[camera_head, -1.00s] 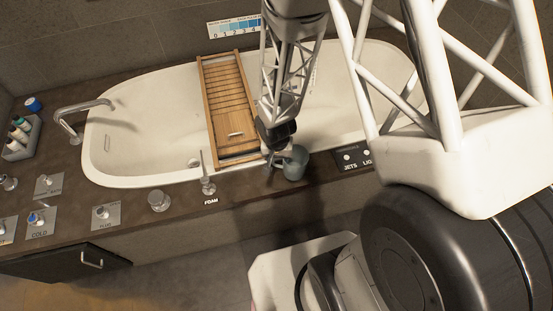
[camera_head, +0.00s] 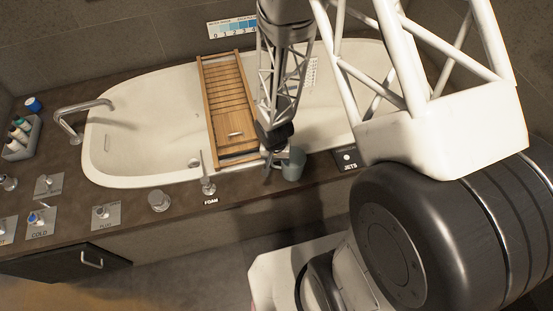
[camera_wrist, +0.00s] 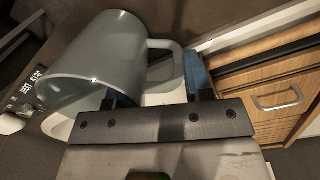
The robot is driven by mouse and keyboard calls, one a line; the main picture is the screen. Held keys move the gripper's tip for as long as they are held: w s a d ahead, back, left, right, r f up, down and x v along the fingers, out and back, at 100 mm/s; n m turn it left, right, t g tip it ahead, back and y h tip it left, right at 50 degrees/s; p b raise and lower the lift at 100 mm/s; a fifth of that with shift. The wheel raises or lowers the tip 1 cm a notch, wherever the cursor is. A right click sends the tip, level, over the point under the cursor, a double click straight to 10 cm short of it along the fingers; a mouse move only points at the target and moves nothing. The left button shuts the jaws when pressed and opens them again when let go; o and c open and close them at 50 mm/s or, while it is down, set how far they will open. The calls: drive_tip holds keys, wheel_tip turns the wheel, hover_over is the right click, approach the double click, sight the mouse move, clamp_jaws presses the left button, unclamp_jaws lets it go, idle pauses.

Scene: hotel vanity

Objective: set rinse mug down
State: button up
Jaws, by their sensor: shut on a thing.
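The rinse mug (camera_head: 293,164) is grey-green. In the head view it is at the tub's front rim, between the wooden tray and the JETS panel. My gripper (camera_head: 270,165) is at its left side. In the wrist view, the mug (camera_wrist: 95,62) fills the upper left, with its handle (camera_wrist: 176,62) toward the right. My gripper (camera_wrist: 155,95) is shut on the mug at the handle side; the exact contact is partly hidden. I cannot tell whether the mug's base touches the surface below.
The wooden bath tray (camera_head: 226,105) spans the tub (camera_head: 140,125) left of the gripper. The FOAM lever (camera_head: 207,185) stands on the dark deck to the left. The JETS panel (camera_head: 346,160) is just right of the mug. Bare deck (camera_head: 255,180) lies in front.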

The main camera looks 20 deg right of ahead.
drive_tip(key=shift+f, duration=0.35)
drive_tip(key=o, duration=1.2)
drive_tip(key=shift+r, duration=0.2)
drive_tip(key=shift+w+a+r, duration=0.1)
drive_tip(key=shift+a+r, duration=0.05)
drive_tip(key=shift+r, duration=2.85)
drive_tip(key=shift+a+r, duration=0.1)
drive_tip(key=shift+r, duration=2.9)
drive_tip(key=shift+r, duration=0.1)
